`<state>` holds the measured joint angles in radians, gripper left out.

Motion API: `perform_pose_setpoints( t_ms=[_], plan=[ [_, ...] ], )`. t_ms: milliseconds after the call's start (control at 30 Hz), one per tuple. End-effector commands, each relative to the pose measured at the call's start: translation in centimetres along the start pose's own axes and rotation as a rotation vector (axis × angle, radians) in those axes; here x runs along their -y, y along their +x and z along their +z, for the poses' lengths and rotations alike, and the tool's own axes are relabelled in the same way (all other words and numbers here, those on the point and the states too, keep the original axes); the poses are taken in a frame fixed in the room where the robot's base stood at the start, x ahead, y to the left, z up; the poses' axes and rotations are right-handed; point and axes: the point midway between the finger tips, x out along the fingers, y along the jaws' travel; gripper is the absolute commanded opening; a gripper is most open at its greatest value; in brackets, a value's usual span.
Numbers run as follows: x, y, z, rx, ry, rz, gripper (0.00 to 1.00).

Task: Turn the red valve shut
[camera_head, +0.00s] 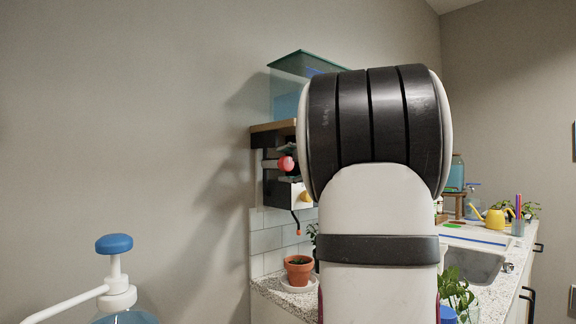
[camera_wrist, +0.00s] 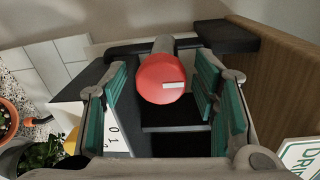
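The red valve (camera_wrist: 165,78) is a round red knob with a short white mark, on a grey stem, in the middle of the wrist view. The white mark lies nearly level there. It also shows in the head view as a red knob (camera_head: 287,163) under the wooden shelf. My gripper (camera_wrist: 162,82) is open, with its teal-padded fingers on either side of the knob. Gaps show between the pads and the knob. A white plate marked 0 and 1 (camera_wrist: 115,128) is partly hidden by the left finger. In the head view my arm hides most of the gripper.
A glass tank with blue water (camera_head: 288,92) stands on the shelf (camera_head: 273,127) above the valve. A small terracotta pot (camera_head: 298,270) stands below on the counter. A wooden panel (camera_wrist: 275,75) is close to the right finger. A blue-topped pump bottle (camera_head: 115,243) is at front left.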

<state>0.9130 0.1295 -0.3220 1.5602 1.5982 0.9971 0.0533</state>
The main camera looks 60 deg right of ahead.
Motion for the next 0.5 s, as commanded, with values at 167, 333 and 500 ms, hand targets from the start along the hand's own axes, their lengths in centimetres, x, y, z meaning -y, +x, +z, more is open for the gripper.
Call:
perform_pose_setpoints(
  t_ms=[167,333,500],
  plan=[
    [0.1,0.0,0.0,0.0,0.0,-0.001,0.54],
    [0.2,-1.0,0.0,-0.002,0.0,-0.003,0.54],
    [0.2,-3.9,0.0,-0.002,0.0,-0.004,0.54]
  ],
)
